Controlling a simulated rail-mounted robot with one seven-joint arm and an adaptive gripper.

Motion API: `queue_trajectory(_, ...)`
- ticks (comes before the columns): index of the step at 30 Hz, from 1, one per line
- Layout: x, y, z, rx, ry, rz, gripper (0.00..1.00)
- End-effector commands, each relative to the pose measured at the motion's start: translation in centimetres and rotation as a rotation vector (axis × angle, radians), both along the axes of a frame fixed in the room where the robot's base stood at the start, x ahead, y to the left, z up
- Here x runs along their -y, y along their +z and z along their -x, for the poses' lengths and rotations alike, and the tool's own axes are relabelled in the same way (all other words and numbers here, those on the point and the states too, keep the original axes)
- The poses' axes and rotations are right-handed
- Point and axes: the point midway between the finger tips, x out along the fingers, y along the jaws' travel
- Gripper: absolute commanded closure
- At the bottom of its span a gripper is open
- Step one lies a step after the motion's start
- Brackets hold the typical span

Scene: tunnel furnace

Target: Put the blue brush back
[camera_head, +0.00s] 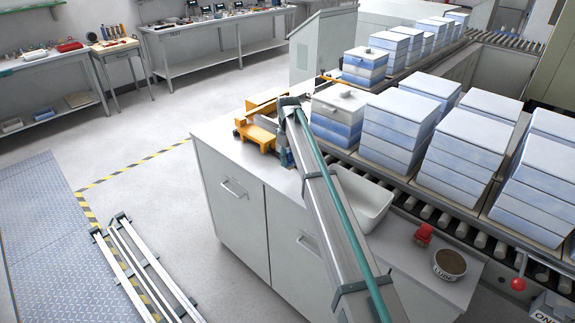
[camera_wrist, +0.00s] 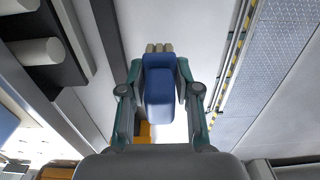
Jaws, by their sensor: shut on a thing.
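The blue brush (camera_wrist: 158,88) is in my gripper (camera_wrist: 160,74) in the wrist view. The two fingers press on its sides, and pale beige tips (camera_wrist: 160,48) show at its far end. In the head view my arm reaches over the white cabinet top, and its end is beside an orange stand (camera_head: 256,138) at the cabinet's far left corner. The arm hides most of the gripper there, and I cannot make out the brush. An orange part (camera_wrist: 143,132) also shows below the brush in the wrist view.
The white cabinet (camera_head: 231,205) also bears a white tray (camera_head: 364,200), a small red object (camera_head: 424,234) and a round brown-filled bowl (camera_head: 449,264). Blue-white stacked blocks (camera_head: 399,120) stand on the roller conveyor behind. Open floor lies to the left, with workbenches (camera_head: 215,30) farther back.

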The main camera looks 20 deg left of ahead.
Motion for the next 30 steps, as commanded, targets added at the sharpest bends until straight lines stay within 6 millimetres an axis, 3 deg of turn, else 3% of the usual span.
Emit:
queue_trajectory(9,-0.4,-3.5,-0.4,0.0,0.0,0.001,1.0)
queue_trajectory(21,-0.4,-4.1,-0.4,0.0,0.0,0.0,1.0)
queue_trajectory(22,-0.4,-4.1,-0.4,0.0,0.0,0.0,0.67)
queue_trajectory(26,-0.4,-4.1,-0.4,0.0,0.0,0.0,0.45)
queue_trajectory(30,-0.4,-4.1,-0.4,0.0,0.0,0.0,0.43)
